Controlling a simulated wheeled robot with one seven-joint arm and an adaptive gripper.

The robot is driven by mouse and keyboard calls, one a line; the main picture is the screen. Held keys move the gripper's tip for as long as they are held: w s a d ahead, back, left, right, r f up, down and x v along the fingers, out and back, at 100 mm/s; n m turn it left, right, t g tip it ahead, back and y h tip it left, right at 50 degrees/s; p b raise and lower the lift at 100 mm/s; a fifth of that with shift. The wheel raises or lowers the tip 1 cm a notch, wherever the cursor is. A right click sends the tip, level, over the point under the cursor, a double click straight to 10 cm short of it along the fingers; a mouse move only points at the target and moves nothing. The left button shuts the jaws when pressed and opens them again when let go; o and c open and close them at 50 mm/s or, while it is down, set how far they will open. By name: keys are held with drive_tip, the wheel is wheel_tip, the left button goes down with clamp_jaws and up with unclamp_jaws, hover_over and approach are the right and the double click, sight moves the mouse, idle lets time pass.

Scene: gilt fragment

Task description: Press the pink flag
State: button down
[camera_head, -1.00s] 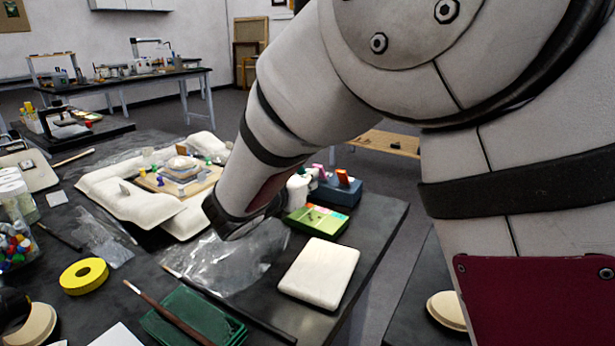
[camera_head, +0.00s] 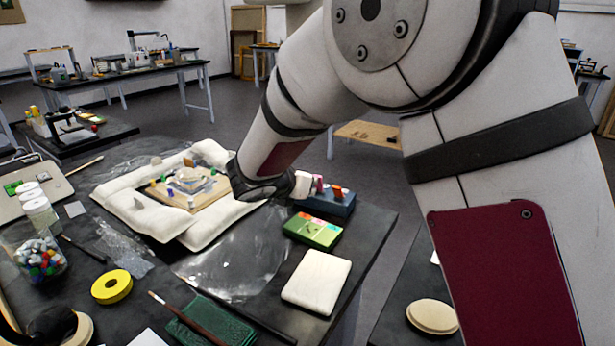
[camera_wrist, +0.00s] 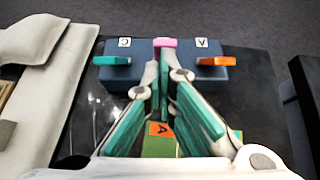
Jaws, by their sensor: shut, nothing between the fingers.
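The pink flag (camera_wrist: 165,42) stands at the middle of a blue block (camera_wrist: 222,74) in the wrist view, between a teal flag (camera_wrist: 112,60) at left and an orange flag (camera_wrist: 214,61) at right. White labels read C and A; the middle front of the block is hidden by my fingers. My gripper (camera_wrist: 165,58) is shut and empty, its tips just in front of the pink flag; I cannot tell whether they touch it.
A green box (camera_head: 313,231) lies in front of the block, partly under my gripper in the wrist view. A pale pad (camera_head: 317,282) is at the table's right edge. White cushions (camera_head: 130,205) surround a wooden board at left. Clear plastic sheet (camera_head: 235,265) covers the middle.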

drive_tip(key=shift+g+y, duration=0.3)
drive_tip(key=shift+g, duration=0.3)
drive_tip(key=shift+w+d+r+p, duration=0.35)
drive_tip(key=shift+w+p, duration=0.25)
drive_tip(key=shift+p, duration=0.2)
drive_tip(key=shift+w+d+r+p, duration=0.3)
drive_tip(key=shift+w+r+p, duration=0.15)
drive_tip(key=shift+w+p, duration=0.25)
drive_tip(key=shift+w+d+r+p, duration=0.3)
drive_tip(key=shift+w+r+p, duration=0.15)
drive_tip(key=shift+p, duration=0.4)
drive_tip(key=shift+f, duration=0.1)
drive_tip(key=shift+r, duration=0.2)
drive_tip(key=shift+r+p, duration=0.65)
